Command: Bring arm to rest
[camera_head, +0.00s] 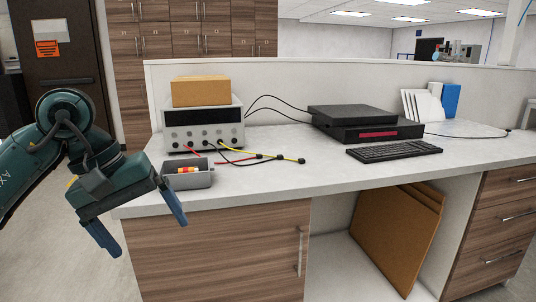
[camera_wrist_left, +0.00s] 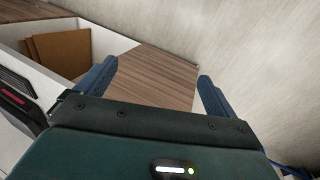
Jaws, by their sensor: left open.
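My left gripper (camera_head: 138,222) is in the head view at the left, in front of and beside the desk's left front corner. Its two blue fingers are spread apart and point down, with nothing between them. The left wrist view also shows the open gripper (camera_wrist_left: 157,80), with the wooden cabinet front and pale floor beyond the fingers. My right gripper is not in either view.
A grey tray (camera_head: 190,178) holding a small red and yellow object stands on the desk (camera_head: 270,185) close to my left wrist. A power supply (camera_head: 203,125), black boxes (camera_head: 365,125) and a keyboard (camera_head: 394,151) stand further back. Open floor lies left of the cabinet (camera_head: 220,255).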

